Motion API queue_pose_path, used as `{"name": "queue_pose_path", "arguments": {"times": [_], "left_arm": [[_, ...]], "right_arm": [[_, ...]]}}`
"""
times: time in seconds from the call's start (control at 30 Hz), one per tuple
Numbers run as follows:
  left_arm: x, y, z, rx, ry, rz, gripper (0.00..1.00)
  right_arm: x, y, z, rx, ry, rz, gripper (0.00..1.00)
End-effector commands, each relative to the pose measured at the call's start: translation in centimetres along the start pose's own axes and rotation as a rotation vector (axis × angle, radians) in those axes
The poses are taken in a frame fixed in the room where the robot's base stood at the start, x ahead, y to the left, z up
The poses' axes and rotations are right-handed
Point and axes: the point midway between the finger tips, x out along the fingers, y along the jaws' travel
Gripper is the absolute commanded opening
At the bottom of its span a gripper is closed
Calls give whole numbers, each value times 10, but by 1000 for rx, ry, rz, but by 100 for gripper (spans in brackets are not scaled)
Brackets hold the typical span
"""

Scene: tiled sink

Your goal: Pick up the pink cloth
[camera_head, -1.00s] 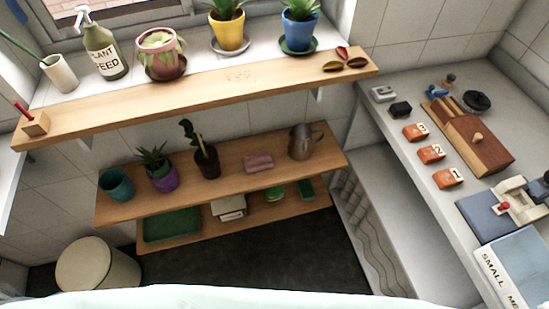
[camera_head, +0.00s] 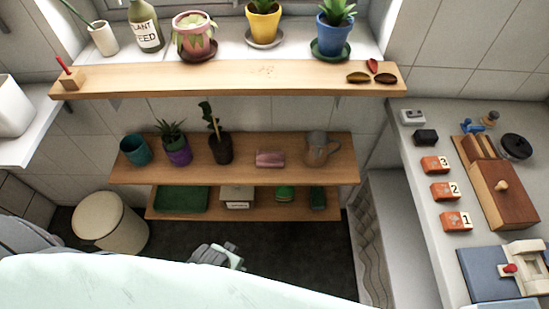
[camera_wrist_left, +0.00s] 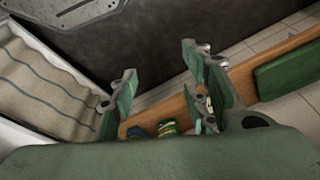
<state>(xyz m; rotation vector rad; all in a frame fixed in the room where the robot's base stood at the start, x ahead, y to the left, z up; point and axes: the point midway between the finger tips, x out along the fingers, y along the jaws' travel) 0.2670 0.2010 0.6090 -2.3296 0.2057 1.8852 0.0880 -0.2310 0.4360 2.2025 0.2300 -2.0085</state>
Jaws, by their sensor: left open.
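The pink cloth (camera_head: 270,159) looks like a small folded block. It lies on the upper of two wooden shelves (camera_head: 327,178) under the window ledge, between a dark plant pot (camera_head: 221,150) and a metal jug (camera_head: 320,150). My left gripper (camera_head: 225,257) is low in front of the shelves, below and to the left of the cloth, and apart from it. In the left wrist view its two fingers (camera_wrist_left: 165,95) are spread with nothing held between them. The cloth does not show in that view. My right gripper is not in view.
The lower shelf holds a green tray (camera_head: 180,199), a white box (camera_head: 237,196) and small green items (camera_head: 284,194). A teal cup (camera_head: 136,150) stands at the upper shelf's left. A cream bin (camera_head: 108,222) stands on the dark floor. A pale surface crosses the front.

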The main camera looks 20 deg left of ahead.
Motion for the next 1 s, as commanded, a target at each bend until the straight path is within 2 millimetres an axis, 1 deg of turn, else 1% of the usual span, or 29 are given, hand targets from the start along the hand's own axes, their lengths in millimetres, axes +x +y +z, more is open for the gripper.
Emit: {"name": "queue_pose_path", "arguments": {"times": [0.03,0.1,0.27,0.37,0.43,0.5,0.63,0.8,0.87,0.93,1.0], "left_arm": [[-18,0,-16,3,19,1,43],[-42,1,-33,10,35,7,43],[-93,8,-70,46,79,29,43],[-127,19,-97,98,119,59,43],[-154,35,-124,173,163,97,43],[-170,51,-143,258,192,135,43],[-185,76,-172,410,230,189,43],[-190,100,-204,618,257,241,43],[-188,104,-216,698,257,251,43],[-184,105,-230,789,250,257,43],[-178,98,-244,870,232,253,43]], "right_arm": [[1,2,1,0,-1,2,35],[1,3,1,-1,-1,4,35],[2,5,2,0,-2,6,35],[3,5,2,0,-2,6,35],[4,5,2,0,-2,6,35],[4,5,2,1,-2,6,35],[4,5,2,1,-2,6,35],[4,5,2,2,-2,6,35],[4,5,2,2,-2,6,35],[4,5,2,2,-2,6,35],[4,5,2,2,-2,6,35]]}}
